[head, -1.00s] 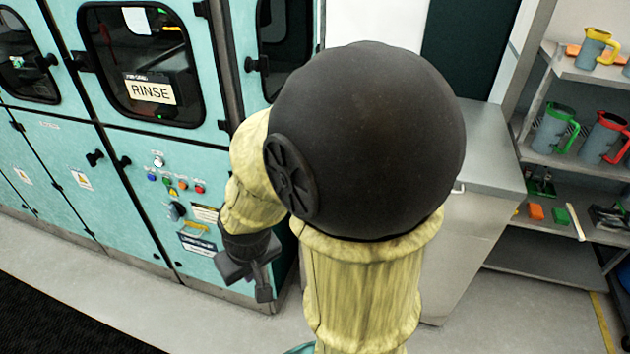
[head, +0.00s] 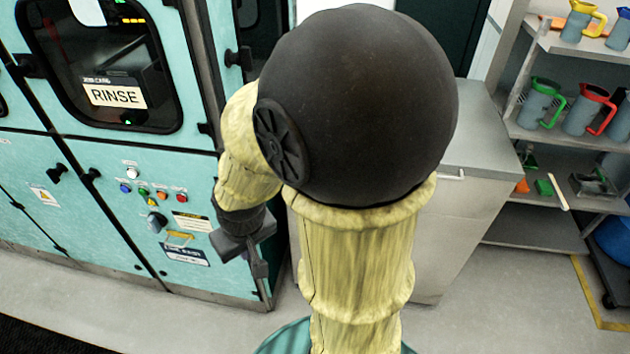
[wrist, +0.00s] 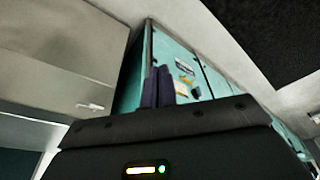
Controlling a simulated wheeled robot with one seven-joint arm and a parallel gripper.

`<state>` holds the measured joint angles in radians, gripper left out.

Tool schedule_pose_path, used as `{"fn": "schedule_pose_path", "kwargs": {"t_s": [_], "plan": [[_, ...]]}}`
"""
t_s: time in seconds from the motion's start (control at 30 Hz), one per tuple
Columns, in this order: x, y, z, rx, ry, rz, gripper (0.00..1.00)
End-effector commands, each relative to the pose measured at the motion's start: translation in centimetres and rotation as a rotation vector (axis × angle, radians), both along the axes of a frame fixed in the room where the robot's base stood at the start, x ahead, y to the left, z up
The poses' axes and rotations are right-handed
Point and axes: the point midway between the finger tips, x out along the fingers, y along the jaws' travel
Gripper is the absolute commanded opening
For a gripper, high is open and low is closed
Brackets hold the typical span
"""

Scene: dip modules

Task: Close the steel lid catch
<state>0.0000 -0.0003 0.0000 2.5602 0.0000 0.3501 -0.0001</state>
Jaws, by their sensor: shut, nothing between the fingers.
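I cannot pick out the steel lid catch for certain in either view. A grey steel cabinet (head: 463,222) stands right of the teal machine, with a small light handle (head: 452,175) near its top edge. The same handle (wrist: 92,107) shows in the wrist view on the cabinet's grey face, left of my fingers. My gripper (head: 260,274) hangs low in front of the machine's right end, partly behind my arm. In the wrist view my gripper (wrist: 158,87) has its dark fingers together and empty, apart from the handle.
The teal machine (head: 95,235) fills the left, with a RINSE window (head: 115,94), coloured buttons (head: 153,190) and black door knobs. A shelf rack (head: 560,140) with jugs stands at right. Floor (head: 480,315) is clear in front of the cabinet. My arm hides the middle.

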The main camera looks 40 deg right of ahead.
Motion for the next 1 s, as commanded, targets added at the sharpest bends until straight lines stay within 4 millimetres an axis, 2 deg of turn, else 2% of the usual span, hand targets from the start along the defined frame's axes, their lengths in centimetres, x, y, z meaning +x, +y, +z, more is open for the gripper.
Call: {"fn": "schedule_pose_path", "kwargs": {"t_s": [0.17, 0.27, 0.37, 0.5, 0.7, 0.83, 1.0], "plan": [[0.6, -0.5, -1.4, -0.013, 0.001, 0.03, 0.0], [1.7, -1.5, -3.7, -0.041, -0.001, 0.087, 0.0], [3.0, -3.2, -7.0, -0.098, 0.0, 0.17, 0.0], [4.6, -6.8, -11.9, -0.224, 0.01, 0.316, 0.0], [6.0, -12.6, -17.8, -0.463, 0.06, 0.56, 0.0], [6.7, -16.6, -20.5, -0.647, 0.124, 0.748, 0.0], [7.9, -21.3, -22.3, -0.914, 0.246, 1.03, 0.0]]}}
